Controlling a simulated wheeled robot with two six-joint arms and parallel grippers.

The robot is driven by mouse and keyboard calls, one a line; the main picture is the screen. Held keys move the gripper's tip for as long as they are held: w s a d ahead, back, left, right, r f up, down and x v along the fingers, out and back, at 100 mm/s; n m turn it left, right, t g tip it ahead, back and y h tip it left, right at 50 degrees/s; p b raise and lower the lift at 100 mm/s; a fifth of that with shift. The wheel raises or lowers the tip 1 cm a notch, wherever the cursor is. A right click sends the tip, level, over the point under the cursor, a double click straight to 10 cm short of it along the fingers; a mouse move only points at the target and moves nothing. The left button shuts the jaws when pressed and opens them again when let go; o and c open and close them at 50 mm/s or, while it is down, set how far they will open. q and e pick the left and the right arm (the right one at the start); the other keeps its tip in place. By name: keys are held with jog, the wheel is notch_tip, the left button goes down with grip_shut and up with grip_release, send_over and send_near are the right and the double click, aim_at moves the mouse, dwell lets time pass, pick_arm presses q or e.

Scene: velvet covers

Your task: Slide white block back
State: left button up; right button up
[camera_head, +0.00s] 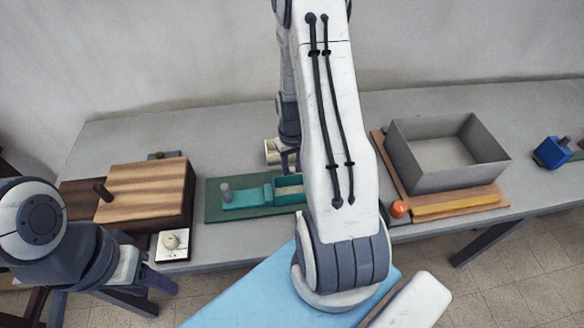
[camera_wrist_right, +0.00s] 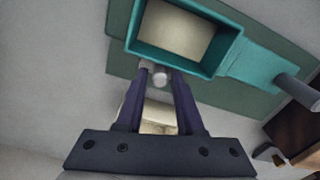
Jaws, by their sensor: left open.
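A cream-white block (camera_head: 271,151) stands on the table just behind the green board, partly hidden by my right arm. In the right wrist view a pale block (camera_wrist_right: 158,115) shows between my fingers. My right gripper (camera_head: 289,161) points down at the far edge of the teal tray (camera_head: 290,191), beside the block. In the wrist view its fingertips (camera_wrist_right: 162,70) flank a small white knob (camera_wrist_right: 160,78) at the tray's wall; whether they grip it I cannot tell. My left gripper (camera_head: 158,285) is open and empty at the table's front edge, low on the left.
The green base board (camera_head: 213,211) carries a teal slide with a grey peg (camera_head: 226,192). A grey bin (camera_head: 447,178) and an orange knob (camera_head: 399,208) sit right. A blue block (camera_head: 551,153) is far right.

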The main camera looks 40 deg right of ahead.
jog(key=shift+f, duration=0.4)
grip_shut()
dwell(1.2)
